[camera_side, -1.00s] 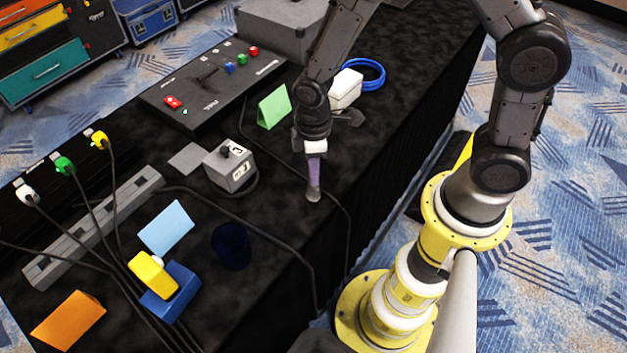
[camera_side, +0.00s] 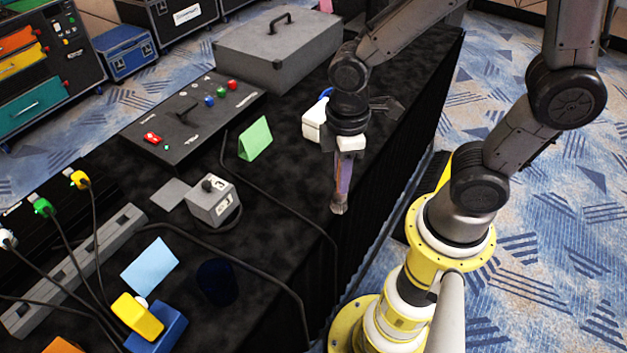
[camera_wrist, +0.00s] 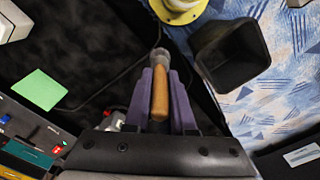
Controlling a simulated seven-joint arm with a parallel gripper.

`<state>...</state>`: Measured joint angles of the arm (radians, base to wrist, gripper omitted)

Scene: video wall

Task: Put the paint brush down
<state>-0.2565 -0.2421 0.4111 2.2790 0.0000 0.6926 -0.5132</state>
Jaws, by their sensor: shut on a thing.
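The paint brush shows in the side view as pale bristles (camera_side: 338,208) pointing down below my gripper (camera_side: 343,180). In the wrist view its orange wooden handle (camera_wrist: 160,97) lies between the purple fingers of my gripper (camera_wrist: 162,80), with the bristles at the far end. My gripper is shut on the brush. It is over the right edge area of the black table (camera_side: 265,260). I cannot tell whether the bristles touch the table.
A green card (camera_side: 255,138), a grey box with a knob (camera_side: 211,202) and a dark blue cup (camera_side: 216,281) stand to the left. A dark bin (camera_wrist: 232,55) shows beyond the table edge. A cable runs nearby.

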